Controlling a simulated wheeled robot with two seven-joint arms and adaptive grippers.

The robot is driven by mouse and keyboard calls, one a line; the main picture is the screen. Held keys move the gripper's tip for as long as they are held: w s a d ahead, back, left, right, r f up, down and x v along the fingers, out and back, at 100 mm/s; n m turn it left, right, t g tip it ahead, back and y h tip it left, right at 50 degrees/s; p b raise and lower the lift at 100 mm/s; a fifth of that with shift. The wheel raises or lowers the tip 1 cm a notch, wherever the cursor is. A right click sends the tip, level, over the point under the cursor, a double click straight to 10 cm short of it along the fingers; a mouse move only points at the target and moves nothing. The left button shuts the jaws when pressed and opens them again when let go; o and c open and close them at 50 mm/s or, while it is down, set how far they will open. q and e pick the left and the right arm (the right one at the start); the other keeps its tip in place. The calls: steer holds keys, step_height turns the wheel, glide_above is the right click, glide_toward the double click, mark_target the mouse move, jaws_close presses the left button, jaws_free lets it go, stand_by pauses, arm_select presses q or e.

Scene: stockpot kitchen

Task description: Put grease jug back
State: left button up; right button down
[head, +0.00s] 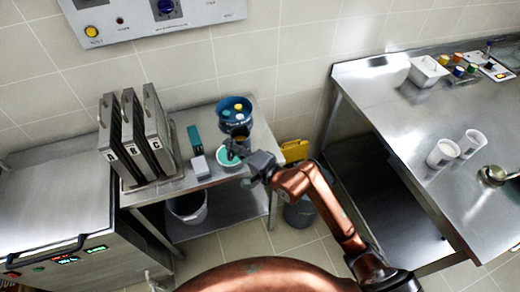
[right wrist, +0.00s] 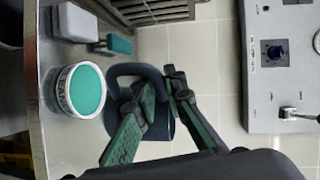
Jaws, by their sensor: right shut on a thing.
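The grease jug (head: 240,132) is a dark blue-grey vessel at the right end of the steel side table, behind a white tub with a teal top (head: 229,159). In the right wrist view the jug's dark handle (right wrist: 124,70) shows beside the tub (right wrist: 80,90). My right gripper (right wrist: 160,88) is shut on the jug, with green-padded fingers on either side of its dark part; the exact grip point is partly hidden. In the head view my right gripper (head: 244,154) is just right of the tub. My left gripper is not in view.
Filter panels marked A, B and C (head: 130,140) stand on the table's left, with a teal box (head: 194,137) and grey block (head: 200,167) between. A bucket (head: 186,208) is below. A steel counter (head: 400,110) lies right.

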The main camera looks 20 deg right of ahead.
mark_target(249, 140)
steer(key=w+d+f, duration=0.1)
steer(key=d, duration=0.1)
steer(key=w+d+f+b, duration=0.1)
steer(key=w+d, duration=0.1)
steer(key=w+d+f, duration=0.1)
steer(key=d+f, duration=0.1)
steer(key=d, duration=0.1)
steer(key=shift+w+f, duration=0.1)
steer(key=shift+w, duration=0.15)
steer(key=d+f+b, duration=0.1)
steer(key=f, duration=0.1)
steer(key=w+d+f+b, duration=0.1)
steer(key=f, duration=0.2)
steer(key=w+d+f, duration=0.1)
steer(key=f, duration=0.2)
steer(key=shift+w+d+f+b, duration=0.1)
steer(key=shift+w+d+b, duration=0.1)
steer(key=shift+d+b, duration=0.2)
steer(key=c, duration=2)
jaws_free()
steer(key=shift+s, duration=0.1)
steer(key=v, duration=1.2)
steer(key=shift+a, duration=0.15)
